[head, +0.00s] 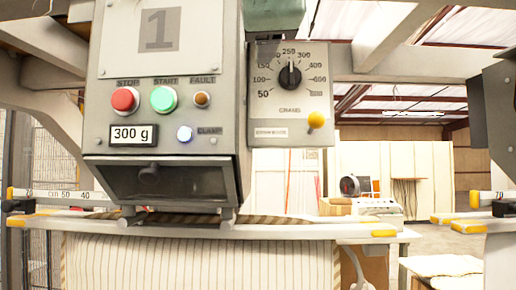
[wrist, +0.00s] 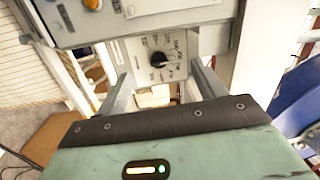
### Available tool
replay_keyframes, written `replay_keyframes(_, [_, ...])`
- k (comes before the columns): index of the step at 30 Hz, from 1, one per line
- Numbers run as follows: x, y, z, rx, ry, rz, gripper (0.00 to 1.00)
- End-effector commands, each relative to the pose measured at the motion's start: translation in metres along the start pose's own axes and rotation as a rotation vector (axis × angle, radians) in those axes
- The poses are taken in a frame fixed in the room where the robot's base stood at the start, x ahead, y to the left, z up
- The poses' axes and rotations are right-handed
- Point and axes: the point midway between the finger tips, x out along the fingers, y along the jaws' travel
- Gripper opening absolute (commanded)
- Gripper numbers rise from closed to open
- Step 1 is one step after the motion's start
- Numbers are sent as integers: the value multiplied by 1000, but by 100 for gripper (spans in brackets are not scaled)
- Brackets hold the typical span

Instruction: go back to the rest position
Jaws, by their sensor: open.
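My gripper (wrist: 162,72) shows in the wrist view with its two grey fingers spread apart and nothing between them. Beyond the fingers is the grey dial panel (wrist: 178,52) with its black knob (wrist: 159,60); I cannot tell the exact gap. In the head view the same black knob (head: 290,75) points up, about at 250. The fingers are not clearly visible in the head view. A greenish block (head: 274,14) is at its top edge, above the dial; I cannot tell whether it is my gripper's body.
The filling machine (head: 215,105) has a red stop button (head: 125,99), a green start button (head: 163,99) and a display (head: 132,134) reading 300 g. A striped pillow cover (head: 190,262) hangs below its spout. A white rail (head: 300,232) crosses in front. Open floor shows at right.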

Motion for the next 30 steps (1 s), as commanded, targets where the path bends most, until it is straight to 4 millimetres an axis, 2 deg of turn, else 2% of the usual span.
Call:
replay_keyframes(8, [20, 21, 36, -176, -152, -119, 69])
replay_keyframes(11, [27, 40, 56, -281, -247, -162, 69])
replay_keyframes(14, [32, 74, 80, -422, -377, -190, 69])
replay_keyframes(17, [30, 132, 103, -607, -558, -186, 69])
replay_keyframes(18, [28, 159, 109, -683, -636, -172, 69])
replay_keyframes(22, [11, 249, 112, -899, -875, -84, 69])
replay_keyframes(24, [-2, 297, 104, -1004, -999, -15, 69])
replay_keyframes(26, [-16, 337, 92, -1087, -1102, 55, 69])
replay_keyframes(27, [-26, 363, 81, -1137, -1170, 107, 69])
replay_keyframes(30, [-53, 421, 47, -1255, -1332, 249, 69])
